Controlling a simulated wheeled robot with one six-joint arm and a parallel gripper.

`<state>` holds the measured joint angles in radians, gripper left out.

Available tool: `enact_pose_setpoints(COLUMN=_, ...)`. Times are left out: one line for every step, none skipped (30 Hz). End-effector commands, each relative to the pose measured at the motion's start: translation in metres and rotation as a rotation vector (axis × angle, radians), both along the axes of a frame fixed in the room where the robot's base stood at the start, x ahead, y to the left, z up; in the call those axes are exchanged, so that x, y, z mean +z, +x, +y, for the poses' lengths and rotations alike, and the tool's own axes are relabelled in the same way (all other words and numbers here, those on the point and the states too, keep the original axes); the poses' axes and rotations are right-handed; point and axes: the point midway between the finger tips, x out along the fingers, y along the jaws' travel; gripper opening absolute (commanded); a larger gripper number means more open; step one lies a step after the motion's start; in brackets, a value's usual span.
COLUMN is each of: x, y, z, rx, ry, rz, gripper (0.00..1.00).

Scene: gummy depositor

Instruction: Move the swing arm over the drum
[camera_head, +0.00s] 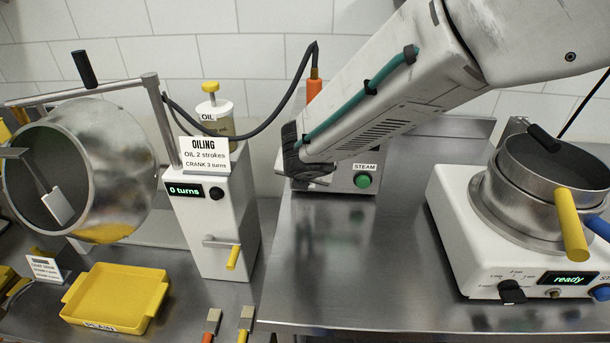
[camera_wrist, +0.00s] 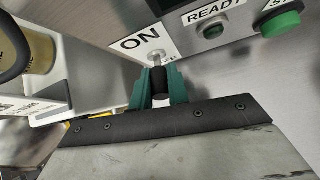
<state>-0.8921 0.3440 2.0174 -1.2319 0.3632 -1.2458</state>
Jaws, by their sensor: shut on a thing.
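The steel drum (camera_head: 122,165) lies tilted at the left of the head view, its open mouth facing left, with a flat paddle (camera_head: 58,205) inside. A metal bar (camera_head: 115,88) on a post crosses above it, with a black handle (camera_head: 84,70) standing up. I cannot tell for sure whether this bar is the swing arm. In the wrist view my gripper (camera_wrist: 158,88) has its green fingers shut on a small black switch knob (camera_wrist: 160,76) below an ON label. In the head view my arm hides the fingers and the knob.
The steam box (camera_head: 342,182) with a green button stands behind my arm. The oiling station (camera_head: 218,215), showing 0 turns, stands between it and the drum. A yellow tray (camera_head: 118,283) lies in front. A steel pot (camera_head: 545,180) sits on a white heater at right. The middle bench is clear.

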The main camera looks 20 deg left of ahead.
Motion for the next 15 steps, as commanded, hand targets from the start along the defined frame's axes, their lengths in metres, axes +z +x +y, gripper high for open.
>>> enact_pose_setpoints(x=0.0017, y=0.0009, z=0.001, rx=0.0, ry=0.002, rz=0.008, gripper=0.0)
enact_pose_setpoints(x=0.0019, y=0.001, z=0.0009, rx=0.0, ry=0.0, rz=0.011, gripper=0.0)
enact_pose_setpoints(x=0.002, y=0.0011, z=0.0008, rx=0.0, ry=-0.002, rz=0.017, gripper=0.0)
enact_pose_setpoints(x=0.002, y=0.001, z=0.0008, rx=0.0, ry=-0.003, rz=0.021, gripper=0.0)
enact_pose_setpoints(x=0.0021, y=0.0011, z=0.0008, rx=0.0, ry=-0.004, rz=0.024, gripper=0.0)
enact_pose_setpoints(x=0.0022, y=0.0011, z=0.0007, rx=0.0, ry=-0.006, rz=0.028, gripper=0.0)
enact_pose_setpoints(x=0.0023, y=0.0012, z=0.0007, rx=0.001, ry=-0.006, rz=0.031, gripper=0.0)
enact_pose_setpoints(x=0.0023, y=0.0012, z=0.0006, rx=0.0, ry=-0.007, rz=0.032, gripper=0.0)
enact_pose_setpoints(x=0.0023, y=0.0012, z=0.0006, rx=0.001, ry=-0.007, rz=0.035, gripper=0.0)
enact_pose_setpoints(x=0.0023, y=0.0013, z=0.0006, rx=0.001, ry=-0.007, rz=0.036, gripper=0.0)
enact_pose_setpoints(x=0.0024, y=0.0014, z=0.0006, rx=0.001, ry=-0.008, rz=0.037, gripper=0.0)
enact_pose_setpoints(x=0.0024, y=0.0014, z=0.0006, rx=0.001, ry=-0.008, rz=0.037, gripper=0.0)
enact_pose_setpoints(x=0.0024, y=0.0014, z=0.0006, rx=0.001, ry=-0.009, rz=0.038, gripper=0.0)
enact_pose_setpoints(x=0.0025, y=0.0015, z=0.0005, rx=0.001, ry=-0.009, rz=0.038, gripper=0.0)
enact_pose_setpoints(x=0.0025, y=0.0015, z=0.0005, rx=0.001, ry=-0.009, rz=0.038, gripper=0.0)
